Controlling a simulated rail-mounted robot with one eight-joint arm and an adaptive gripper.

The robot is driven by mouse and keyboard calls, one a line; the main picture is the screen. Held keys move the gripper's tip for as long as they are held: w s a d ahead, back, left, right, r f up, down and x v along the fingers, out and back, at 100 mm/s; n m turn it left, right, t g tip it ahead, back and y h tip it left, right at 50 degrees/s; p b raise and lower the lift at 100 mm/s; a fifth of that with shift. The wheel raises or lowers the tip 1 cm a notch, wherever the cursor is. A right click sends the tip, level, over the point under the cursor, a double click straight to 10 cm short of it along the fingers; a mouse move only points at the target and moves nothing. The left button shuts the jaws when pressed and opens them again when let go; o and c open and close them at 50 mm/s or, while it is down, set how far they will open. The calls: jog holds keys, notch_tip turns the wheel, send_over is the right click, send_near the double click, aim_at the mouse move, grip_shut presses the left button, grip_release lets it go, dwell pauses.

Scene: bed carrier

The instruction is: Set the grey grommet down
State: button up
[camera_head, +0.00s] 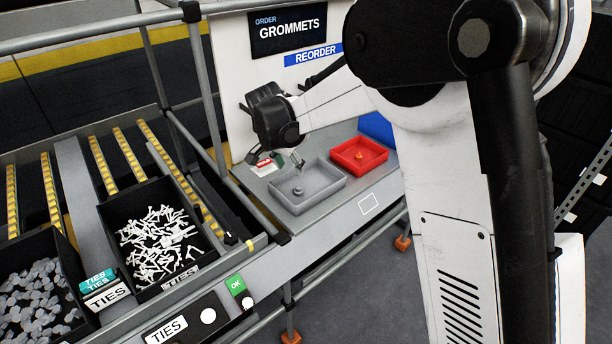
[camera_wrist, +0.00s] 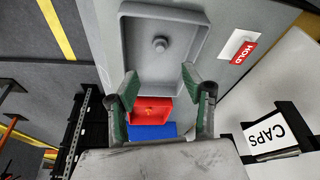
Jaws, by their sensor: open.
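A small round grey grommet (camera_wrist: 160,43) lies on the floor of the grey tray (camera_wrist: 127,50), towards the tray's far end in the wrist view. In the head view the grommet (camera_head: 299,190) shows inside the grey tray (camera_head: 328,194), touching no finger. My gripper (camera_wrist: 160,80) is open, with nothing between its green-padded fingers. In the head view my gripper (camera_head: 296,160) hangs over the back left edge of the grey tray, apart from the grommet.
A red tray (camera_head: 374,167) with a small piece in it stands beside the grey one, then a blue tray (camera_head: 378,127). A HOLD card (camera_wrist: 243,52) lies beside the grey tray.

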jog(key=s+d+r+n+t+y, duration=0.1)
jog(key=s+d+r+n, duration=0.2)
jog(key=s+d+r, duration=1.15)
jog(key=s+d+n+t, duration=0.1)
jog(key=s+d, duration=0.2)
jog(key=s, duration=0.3)
jog(key=s+d+f+n+t, duration=0.1)
jog(key=s+d, duration=0.3)
jog(key=s, duration=0.3)
jog(key=s+d+f+n+t+y, duration=0.1)
jog(key=s+d, duration=0.2)
jog(key=s, duration=0.4)
jog(key=shift+d+f, duration=0.15)
jog(key=shift+s, duration=0.1)
dwell(1.1)
